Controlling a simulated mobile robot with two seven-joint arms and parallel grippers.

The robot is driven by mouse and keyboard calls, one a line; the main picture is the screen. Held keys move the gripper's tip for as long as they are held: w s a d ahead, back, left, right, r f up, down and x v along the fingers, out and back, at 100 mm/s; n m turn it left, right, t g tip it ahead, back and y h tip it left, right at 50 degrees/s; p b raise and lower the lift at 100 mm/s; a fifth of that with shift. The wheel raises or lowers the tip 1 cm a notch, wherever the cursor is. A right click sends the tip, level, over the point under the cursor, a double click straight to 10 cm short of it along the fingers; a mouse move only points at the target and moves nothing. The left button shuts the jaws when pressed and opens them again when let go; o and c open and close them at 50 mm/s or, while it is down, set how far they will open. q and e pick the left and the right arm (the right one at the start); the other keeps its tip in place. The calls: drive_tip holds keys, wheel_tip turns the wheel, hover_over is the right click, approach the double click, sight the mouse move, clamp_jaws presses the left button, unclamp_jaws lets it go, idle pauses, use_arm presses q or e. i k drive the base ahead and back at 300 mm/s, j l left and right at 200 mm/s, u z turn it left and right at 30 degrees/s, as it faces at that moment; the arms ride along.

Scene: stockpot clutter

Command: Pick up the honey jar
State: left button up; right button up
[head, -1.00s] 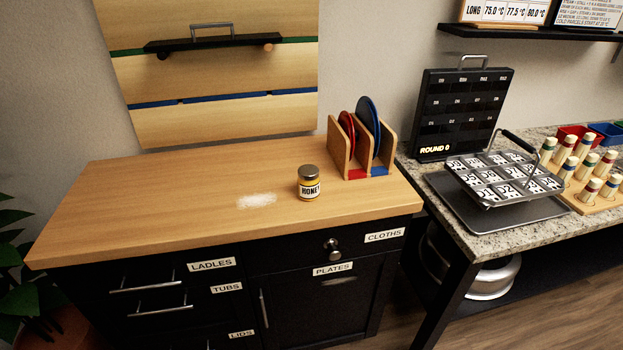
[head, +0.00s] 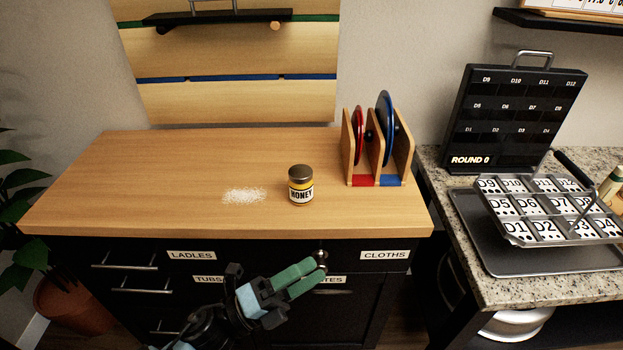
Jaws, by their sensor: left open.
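The honey jar (head: 301,186) stands upright on the wooden counter (head: 130,180). It has a brown lid, yellow contents and a white label reading HONEY. My left gripper (head: 308,275) comes in from the bottom, with green fingers pointing up and right. It is open and empty, in front of the cabinet's drawer fronts and below the jar in the picture, apart from it. My right gripper is not in view.
A white powdery patch (head: 244,195) lies left of the jar. A wooden rack (head: 408,155) with red and blue lids stands right of it. The counter's left part is clear.

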sight(301, 182)
drive_tip(key=i+l+u, duration=0.1)
drive_tip(key=l, duration=0.3)
drive_tip(key=i+l+u, duration=0.1)
drive_tip(key=l, duration=0.3)
drive_tip(key=i+l+u, duration=0.1)
drive_tip(key=l, duration=0.3)
drive_tip(key=i+l+u, duration=0.15)
drive_tip(key=l, duration=0.3)
